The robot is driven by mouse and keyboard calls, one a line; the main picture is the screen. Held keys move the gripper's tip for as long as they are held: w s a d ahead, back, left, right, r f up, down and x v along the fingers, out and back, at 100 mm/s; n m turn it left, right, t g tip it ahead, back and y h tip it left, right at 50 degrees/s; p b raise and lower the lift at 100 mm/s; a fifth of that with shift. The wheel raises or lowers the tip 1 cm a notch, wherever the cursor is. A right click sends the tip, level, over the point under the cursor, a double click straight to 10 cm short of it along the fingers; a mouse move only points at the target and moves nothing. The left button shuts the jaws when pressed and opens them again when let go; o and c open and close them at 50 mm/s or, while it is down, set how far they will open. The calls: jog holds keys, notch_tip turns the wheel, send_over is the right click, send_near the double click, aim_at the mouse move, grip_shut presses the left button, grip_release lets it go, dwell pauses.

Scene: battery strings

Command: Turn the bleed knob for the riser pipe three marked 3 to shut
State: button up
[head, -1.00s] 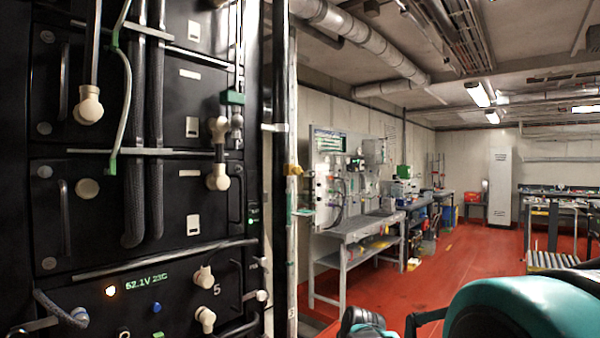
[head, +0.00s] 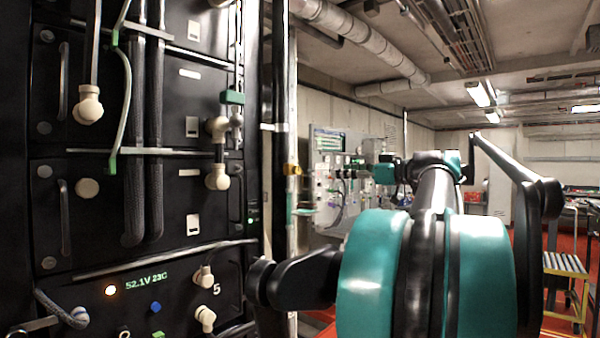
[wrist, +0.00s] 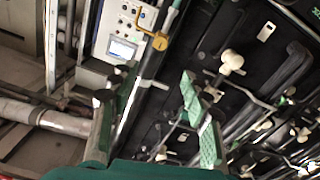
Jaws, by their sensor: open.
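My gripper (wrist: 152,118) is open and empty in the wrist view, its two green-padded fingers apart. No mark 3 is legible in either view, so I cannot tell which fitting is the bleed knob for riser pipe three. A yellow-brass handle (wrist: 160,40) sits on a dark pipe beyond my fingers. A small brass fitting (head: 293,169) shows on the vertical pipe right of the rack in the head view; I cannot tell if it is the same part. My raised arm hides part of the area behind it.
The black battery rack (head: 105,205) fills the left, with cream pipe elbows (head: 89,105), grey hoses and a module marked 5. A light panel with a small display (wrist: 122,48) stands beyond my fingers. A yellow-edged step (head: 566,265) is at right.

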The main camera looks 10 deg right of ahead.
aim_at(299, 170)
jog(key=x, duration=1.7)
jog(key=shift+a+f, duration=0.1)
jog(key=shift+a, duration=0.05)
grip_shut()
